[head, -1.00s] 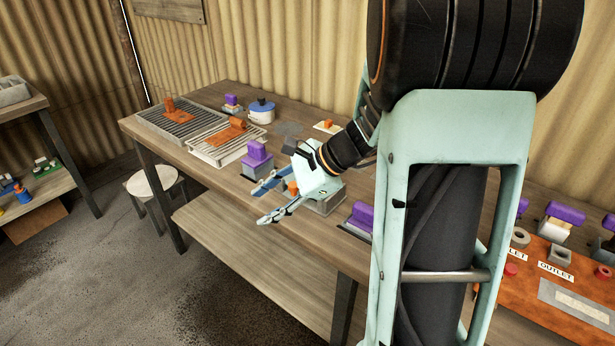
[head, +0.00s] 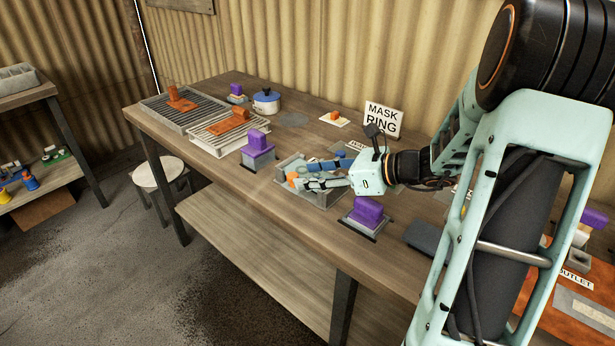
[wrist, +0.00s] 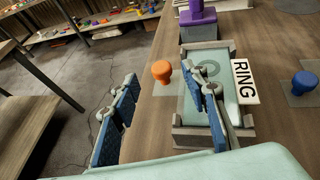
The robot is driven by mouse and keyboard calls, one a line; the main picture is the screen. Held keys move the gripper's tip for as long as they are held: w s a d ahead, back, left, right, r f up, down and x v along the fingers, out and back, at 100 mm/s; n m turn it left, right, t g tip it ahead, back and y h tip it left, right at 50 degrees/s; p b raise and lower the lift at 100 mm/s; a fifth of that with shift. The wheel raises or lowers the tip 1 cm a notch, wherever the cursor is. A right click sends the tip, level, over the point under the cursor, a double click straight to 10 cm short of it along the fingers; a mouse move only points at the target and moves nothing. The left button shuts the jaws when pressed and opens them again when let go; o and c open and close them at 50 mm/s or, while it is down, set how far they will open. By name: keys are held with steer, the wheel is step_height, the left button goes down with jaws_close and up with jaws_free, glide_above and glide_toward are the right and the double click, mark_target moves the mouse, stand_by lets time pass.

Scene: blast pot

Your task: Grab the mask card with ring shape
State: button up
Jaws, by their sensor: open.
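A grey tray (head: 322,199) stands on the bench and also shows in the wrist view (wrist: 178,140). A white label reading RING (wrist: 243,82) is at the tray's right side. An orange knob (wrist: 162,71) shows at the tray's left edge and also in the head view (head: 293,181); I cannot tell whether it is fixed to the card. My gripper (head: 307,174) is open over the tray. In the wrist view, the knob shows between its fingertips (wrist: 160,76).
A MASK RING sign (head: 383,119) stands behind the tray. Purple-handled blocks stand left (head: 258,146) and right (head: 367,211) of it. A blue knob (wrist: 303,82) lies beyond the label. Slatted racks (head: 180,105) and a white pot (head: 266,103) are farther left.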

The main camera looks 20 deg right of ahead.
mark_target(295, 175)
steer(key=x, duration=0.6)
steer(key=shift+b, duration=0.35)
steer(key=shift+d, duration=0.1)
jaws_close()
